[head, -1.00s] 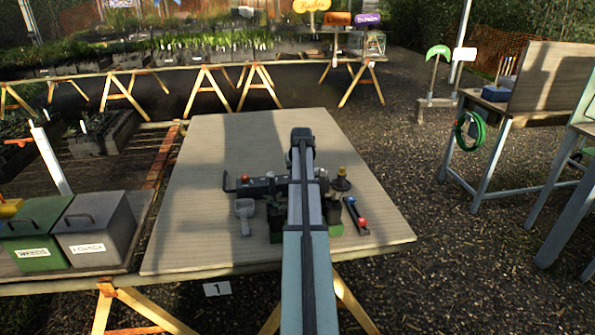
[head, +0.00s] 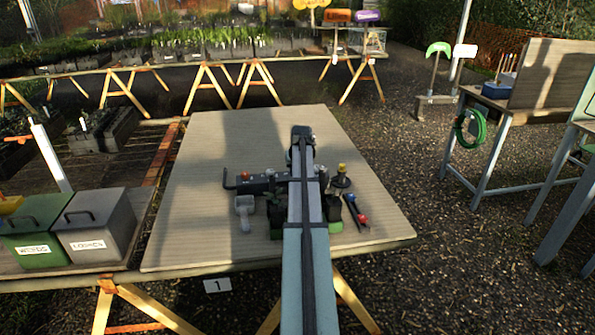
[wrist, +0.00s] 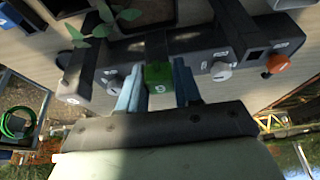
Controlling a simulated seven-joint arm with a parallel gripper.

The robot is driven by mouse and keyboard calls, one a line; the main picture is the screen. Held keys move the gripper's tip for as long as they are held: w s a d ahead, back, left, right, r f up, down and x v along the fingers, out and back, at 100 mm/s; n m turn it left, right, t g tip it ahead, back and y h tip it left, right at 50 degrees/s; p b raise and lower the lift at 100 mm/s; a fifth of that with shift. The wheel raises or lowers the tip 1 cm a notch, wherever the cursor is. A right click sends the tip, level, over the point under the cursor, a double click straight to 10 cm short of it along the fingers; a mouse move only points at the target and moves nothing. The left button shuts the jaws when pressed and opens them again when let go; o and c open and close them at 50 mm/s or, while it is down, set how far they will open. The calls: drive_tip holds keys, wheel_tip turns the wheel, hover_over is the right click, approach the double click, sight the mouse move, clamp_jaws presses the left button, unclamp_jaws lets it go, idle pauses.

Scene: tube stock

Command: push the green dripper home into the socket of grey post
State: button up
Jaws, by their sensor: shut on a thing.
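My gripper (wrist: 158,90) is shut on the green dripper (wrist: 159,77), a small green block with a pale mark, seen between the two pale blue fingers in the wrist view. The dripper is up against a dark grey rail (wrist: 200,58) with several grey posts and knobs. Its lower end is hidden, so I cannot tell how deep it sits in a socket. I cannot tell for sure which part is the grey post. In the head view my own arm hides the gripper and the dripper; the rail (head: 262,184) shows to its left.
An orange knob (wrist: 278,63) and a dark square hole (wrist: 258,54) are at the rail's right end. White knobs (wrist: 222,70) flank the fingers. A leafy plant (wrist: 103,22) is close beyond. The table (head: 215,140) is clear at the back and left.

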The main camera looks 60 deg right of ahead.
drive_tip(key=o, duration=1.1)
drive_tip(key=v, duration=1.3)
drive_tip(key=shift+s+a+r, duration=0.1)
drive_tip(key=shift+s+r, duration=0.05)
drive_tip(key=shift+r, duration=0.2)
